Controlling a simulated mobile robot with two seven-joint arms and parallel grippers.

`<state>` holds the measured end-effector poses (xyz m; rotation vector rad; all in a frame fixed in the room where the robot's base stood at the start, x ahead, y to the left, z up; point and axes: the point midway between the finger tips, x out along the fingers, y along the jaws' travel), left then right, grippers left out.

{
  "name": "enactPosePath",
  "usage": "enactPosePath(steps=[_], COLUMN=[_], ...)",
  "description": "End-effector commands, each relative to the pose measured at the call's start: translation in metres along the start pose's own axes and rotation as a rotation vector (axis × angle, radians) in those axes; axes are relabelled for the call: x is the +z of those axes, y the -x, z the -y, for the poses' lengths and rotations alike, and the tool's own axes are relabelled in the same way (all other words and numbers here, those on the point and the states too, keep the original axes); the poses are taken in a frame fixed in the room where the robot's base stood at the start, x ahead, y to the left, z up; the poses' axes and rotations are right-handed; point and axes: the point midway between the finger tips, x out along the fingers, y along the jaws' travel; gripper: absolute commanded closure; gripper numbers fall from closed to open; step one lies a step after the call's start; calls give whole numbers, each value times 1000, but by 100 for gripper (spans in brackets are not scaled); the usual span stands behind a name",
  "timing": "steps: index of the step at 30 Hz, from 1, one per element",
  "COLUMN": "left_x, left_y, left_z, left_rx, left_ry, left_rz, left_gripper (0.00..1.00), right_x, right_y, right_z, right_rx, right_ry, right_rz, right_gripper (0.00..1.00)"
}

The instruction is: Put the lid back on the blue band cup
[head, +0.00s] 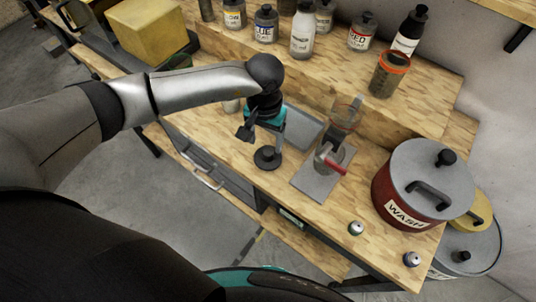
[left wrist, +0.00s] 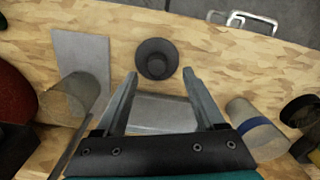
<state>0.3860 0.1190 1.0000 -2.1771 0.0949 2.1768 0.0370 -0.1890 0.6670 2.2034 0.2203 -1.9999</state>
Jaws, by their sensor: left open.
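The black round lid (head: 267,158) with a raised middle lies on the wooden bench near its front edge. It also shows in the left wrist view (left wrist: 156,60), just beyond and between my fingertips. My left gripper (head: 261,137) is open and empty above the lid; its two fingers also show in the left wrist view (left wrist: 159,75). The blue band cup (left wrist: 256,132) is grey with a blue band and stands to the right of my fingers in the left wrist view. In the head view my arm mostly hides it. My right gripper is not in view.
A grey tray (head: 304,130) lies behind the lid. A grey plate (head: 312,184) bears a metal cup (head: 330,160) with a red handle. A red WASH pot (head: 395,195) stands at the right. Labelled bottles (head: 302,35) stand on the raised shelf.

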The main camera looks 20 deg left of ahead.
Motion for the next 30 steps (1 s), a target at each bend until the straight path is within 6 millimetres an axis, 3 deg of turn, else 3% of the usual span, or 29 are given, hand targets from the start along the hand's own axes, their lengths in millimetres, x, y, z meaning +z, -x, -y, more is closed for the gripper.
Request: enactPosePath(steps=[10,21,30], left_x=[0,-2,-3], left_y=[-3,-45,-52], left_z=[-1,-6,-6], left_rx=[1,1,0], left_ry=[0,2,0], left_rz=[2,2,0], left_gripper=[29,29,29], right_x=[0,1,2], right_y=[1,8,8], right_z=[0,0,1], right_rx=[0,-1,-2], right_ry=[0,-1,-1], right_rz=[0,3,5], right_gripper=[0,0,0])
